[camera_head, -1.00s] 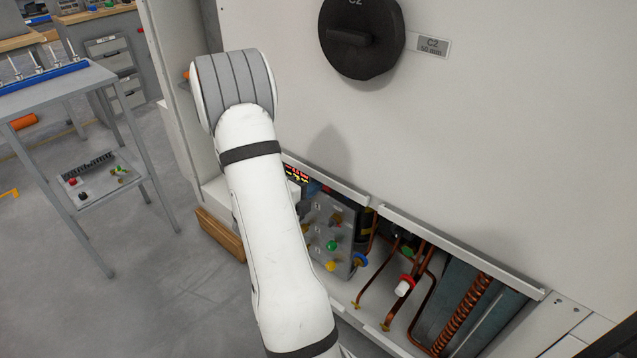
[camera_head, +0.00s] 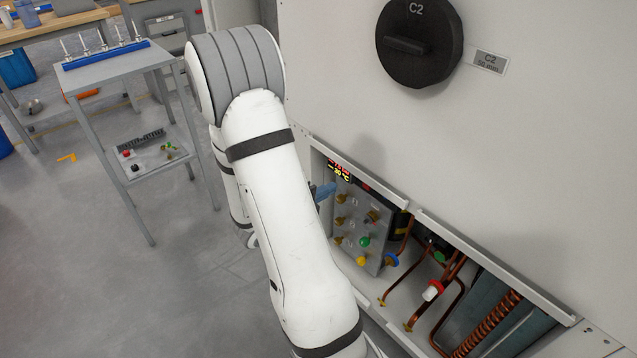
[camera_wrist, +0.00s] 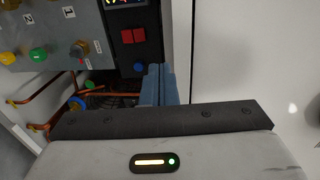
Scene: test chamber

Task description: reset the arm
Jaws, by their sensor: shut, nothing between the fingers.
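My white arm reaches up and over in the head view, its elbow in front of the chamber's left edge. My gripper (camera_head: 322,191) shows only as a small blue-grey piece beside the arm, near the open compartment. In the wrist view its blue-grey fingers (camera_wrist: 160,85) are together with nothing between them. I cannot tell the exact gap to the panel. Most of the wrist is hidden behind my arm in the head view.
The chamber wall with a black C2 plug (camera_head: 419,42) stands at right. Its low compartment holds copper pipes (camera_head: 455,275), a red-and-white valve (camera_head: 433,290) and knobs. A grey trolley (camera_head: 110,70) with a blue rack stands at left. Floor between is clear.

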